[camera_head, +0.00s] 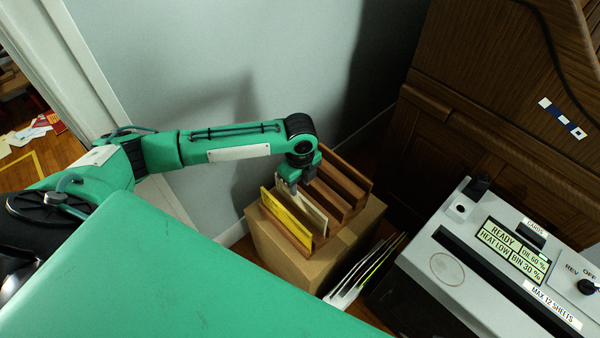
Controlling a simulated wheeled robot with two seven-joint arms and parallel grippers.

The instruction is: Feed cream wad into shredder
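The cream wad (313,220) stands upright in a slot of a wooden rack (338,184), just right of a yellow wad (284,221). My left gripper (292,187) points down at the upper end of the cream wad. Its fingers overlap the wad's top edge in the picture; I cannot tell whether they are closed on it or apart. The shredder (440,258) stands at the lower right, with a long dark slot along its top. Its display reads READY, HEAT LOW, OIL 60 %, BIN 30 %. My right gripper is not in view.
The rack sits on a cardboard box (270,249) by the grey wall. Loose papers (350,283) stand between box and shredder. A dark wooden cabinet (455,130) rises behind the shredder. A label on the shredder reads MAX 12 SHEETS. My green body covers the lower left.

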